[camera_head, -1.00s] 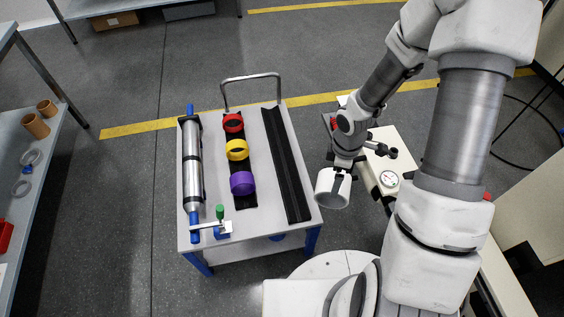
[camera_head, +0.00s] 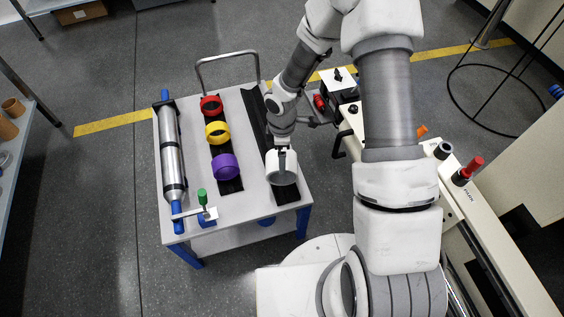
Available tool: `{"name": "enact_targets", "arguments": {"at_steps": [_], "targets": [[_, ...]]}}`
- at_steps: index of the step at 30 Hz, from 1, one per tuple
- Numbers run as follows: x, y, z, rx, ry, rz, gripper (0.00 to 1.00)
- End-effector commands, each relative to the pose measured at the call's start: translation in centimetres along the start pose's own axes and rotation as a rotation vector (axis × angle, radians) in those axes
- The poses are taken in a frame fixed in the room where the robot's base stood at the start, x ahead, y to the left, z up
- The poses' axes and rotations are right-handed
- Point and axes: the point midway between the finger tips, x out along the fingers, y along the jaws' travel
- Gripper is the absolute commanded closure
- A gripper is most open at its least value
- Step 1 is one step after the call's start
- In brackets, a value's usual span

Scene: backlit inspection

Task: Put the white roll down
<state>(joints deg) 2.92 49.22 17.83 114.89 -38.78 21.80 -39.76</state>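The white roll (camera_head: 283,174) is a short white cylinder with a grey open end facing the camera. My gripper (camera_head: 283,155) is shut on it at the upper wall, with dark fingers over the edge. The roll is over the front part of the empty black grooved rack (camera_head: 252,108) on the right side of the cart (camera_head: 238,207). Whether the roll touches the rack or hangs just above it, I cannot tell. My gripper and the roll hide part of the rack.
A red ring (camera_head: 211,106), a yellow ring (camera_head: 217,132) and a purple ring (camera_head: 225,166) sit on another black rack. A silver cylinder with blue ends (camera_head: 171,155) lies at the cart's left. A green-knobbed clamp (camera_head: 202,197) is at the front. A bench (camera_head: 465,207) stands right.

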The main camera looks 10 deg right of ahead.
Motion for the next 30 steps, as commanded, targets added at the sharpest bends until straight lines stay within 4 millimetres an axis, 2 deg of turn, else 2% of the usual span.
{"name": "enact_targets", "arguments": {"at_steps": [8, 9, 10, 11, 14, 15, 23, 26, 30], "targets": [[3.9, 0.0, 0.0, 0.0, -0.001, 0.0, 0.56], [4.0, 0.0, 0.0, 0.0, 0.0, 0.0, 0.65], [4.0, 0.0, 0.0, 0.0, 0.0, 0.001, 0.65], [3.9, 0.0, 0.0, 0.0, 0.001, 0.001, 0.75], [3.9, 0.0, 0.1, 0.0, 0.001, 0.0, 0.75], [3.9, 0.0, 0.1, 0.001, 0.0, -0.001, 0.0], [3.5, 0.0, 0.1, 0.001, 0.0, 0.0, 0.0], [2.2, 0.0, 0.1, 0.002, -0.001, 0.001, 0.0], [-0.7, 0.1, 0.1, 0.002, 0.0, 0.003, 0.0]]}}
